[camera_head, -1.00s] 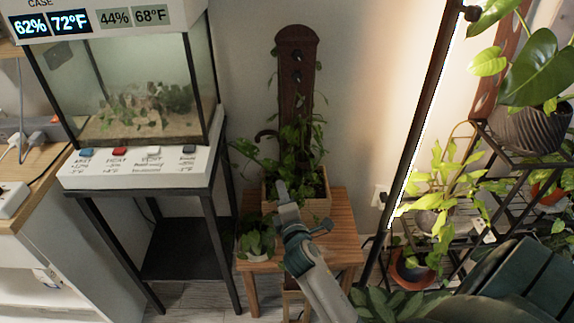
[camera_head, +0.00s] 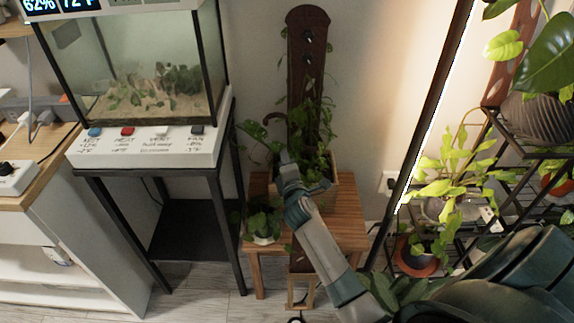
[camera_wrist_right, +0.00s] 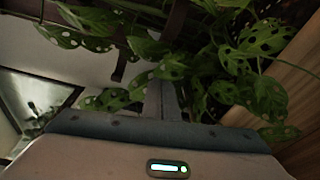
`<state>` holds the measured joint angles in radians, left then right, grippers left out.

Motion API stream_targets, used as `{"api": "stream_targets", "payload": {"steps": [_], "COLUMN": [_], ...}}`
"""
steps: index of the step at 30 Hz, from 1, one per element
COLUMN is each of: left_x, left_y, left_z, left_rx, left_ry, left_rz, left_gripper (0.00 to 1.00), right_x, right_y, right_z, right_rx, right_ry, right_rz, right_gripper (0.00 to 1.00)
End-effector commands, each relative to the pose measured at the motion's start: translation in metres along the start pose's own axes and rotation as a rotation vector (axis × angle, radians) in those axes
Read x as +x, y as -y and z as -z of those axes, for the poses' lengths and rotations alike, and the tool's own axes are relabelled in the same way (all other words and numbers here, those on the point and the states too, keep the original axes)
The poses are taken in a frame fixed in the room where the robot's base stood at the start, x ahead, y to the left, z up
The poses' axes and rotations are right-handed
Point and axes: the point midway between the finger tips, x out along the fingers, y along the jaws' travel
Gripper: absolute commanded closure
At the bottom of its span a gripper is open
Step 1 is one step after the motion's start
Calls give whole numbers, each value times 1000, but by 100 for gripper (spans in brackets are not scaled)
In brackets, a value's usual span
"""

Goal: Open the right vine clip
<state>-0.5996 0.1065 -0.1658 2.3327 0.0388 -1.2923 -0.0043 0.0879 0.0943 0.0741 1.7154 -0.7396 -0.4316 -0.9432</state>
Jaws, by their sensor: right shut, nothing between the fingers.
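A dark wooden post (camera_head: 305,85) stands upright in a planter on a small wooden table, with a vine of leaves around its lower part. Small metal fittings (camera_head: 308,40) sit on its upper face, and a dark curved hook (camera_head: 272,117) sticks out at its left. I cannot tell which part is the right vine clip. My right gripper (camera_head: 285,158) is in front of the leaves at the post's lower left. In the wrist view its fingers (camera_wrist_right: 162,98) are together and empty, below holed leaves (camera_wrist_right: 255,60). My left gripper is out of view.
A glass terrarium (camera_head: 135,75) on a black stand is at left. A small potted plant (camera_head: 263,222) sits on the wooden table (camera_head: 345,215). A dark slanted pole (camera_head: 430,110) and a plant shelf (camera_head: 500,140) stand at right.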

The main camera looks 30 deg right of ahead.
Motion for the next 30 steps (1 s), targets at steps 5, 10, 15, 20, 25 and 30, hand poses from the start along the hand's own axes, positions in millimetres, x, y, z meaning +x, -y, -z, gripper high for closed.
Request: {"api": "stream_targets", "payload": {"steps": [5,10,15,20,25,30], "left_x": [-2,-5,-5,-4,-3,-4], "left_y": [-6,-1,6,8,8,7], "left_z": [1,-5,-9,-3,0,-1], "left_rx": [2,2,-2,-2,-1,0], "left_ry": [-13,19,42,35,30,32], "left_rz": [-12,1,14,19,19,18], "left_gripper": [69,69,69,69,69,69], "right_x": [15,8,4,3,3,3], "right_y": [0,0,0,0,0,0], "right_z": [-8,-26,-36,-38,-38,-38], "right_rx": [-3,-3,-1,-1,0,-1], "right_ry": [2,1,0,0,0,-3], "right_rz": [2,1,0,1,1,1], "right_gripper": [100,100,100,100,100,100]}}
